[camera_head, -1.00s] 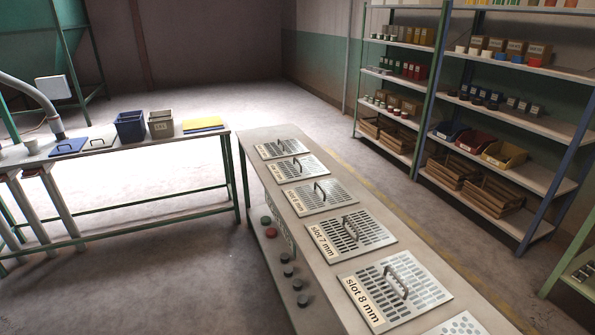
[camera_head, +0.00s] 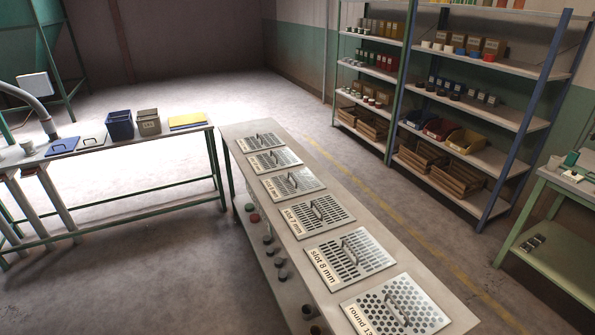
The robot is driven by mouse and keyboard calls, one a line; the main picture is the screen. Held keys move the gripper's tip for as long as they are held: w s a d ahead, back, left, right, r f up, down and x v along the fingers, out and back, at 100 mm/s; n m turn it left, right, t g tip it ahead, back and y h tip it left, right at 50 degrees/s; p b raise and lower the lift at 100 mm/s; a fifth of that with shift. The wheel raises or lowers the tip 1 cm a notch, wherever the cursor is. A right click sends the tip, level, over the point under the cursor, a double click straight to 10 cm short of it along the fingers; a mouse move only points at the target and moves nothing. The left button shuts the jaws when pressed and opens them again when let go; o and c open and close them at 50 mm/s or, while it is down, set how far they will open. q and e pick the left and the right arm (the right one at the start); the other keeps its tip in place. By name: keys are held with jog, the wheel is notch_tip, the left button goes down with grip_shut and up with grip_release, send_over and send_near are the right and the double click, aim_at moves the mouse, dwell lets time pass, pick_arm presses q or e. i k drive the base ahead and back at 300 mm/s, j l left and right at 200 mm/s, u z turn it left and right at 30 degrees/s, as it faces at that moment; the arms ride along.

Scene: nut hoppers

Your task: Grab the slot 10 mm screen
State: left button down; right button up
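Several flat metal screens with handles lie in a row along the long grey bench (camera_head: 385,240). The nearest, a round-hole screen (camera_head: 398,306), has a label reading "round" and a number I cannot fully read. Behind it are the slot 8 mm screen (camera_head: 368,258), the slot 7 mm screen (camera_head: 332,218) and a slotted screen (camera_head: 290,187) with a small label. Two more screens (camera_head: 277,164) and (camera_head: 263,146) lie farther back, their labels too small to read. I cannot make out a slot 10 mm label. Neither gripper is in view.
Several knobs line the bench's left side. Shelving (camera_head: 505,115) stands at the back right. A green workbench (camera_head: 560,262) is at right. Open floor lies between.

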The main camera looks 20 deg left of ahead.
aim_at(270, 161)
jog(key=j, duration=0.85)
jog(key=i+j, duration=0.15)
jog(key=j, duration=0.2)
jog(key=i+j, duration=0.1)
jog(key=j, duration=0.25)
jog(key=i+j, duration=0.15)
jog(key=j, duration=0.2)
jog(key=i+j, duration=0.4)
jog(key=i+j+u, duration=0.1)
jog(key=i+j, duration=0.35)
jog(key=i, duration=0.2)
jog(key=i+j, duration=0.1)
jog(key=i, duration=0.55)
jog(key=i+j, duration=0.1)
jog(key=i, duration=0.5)
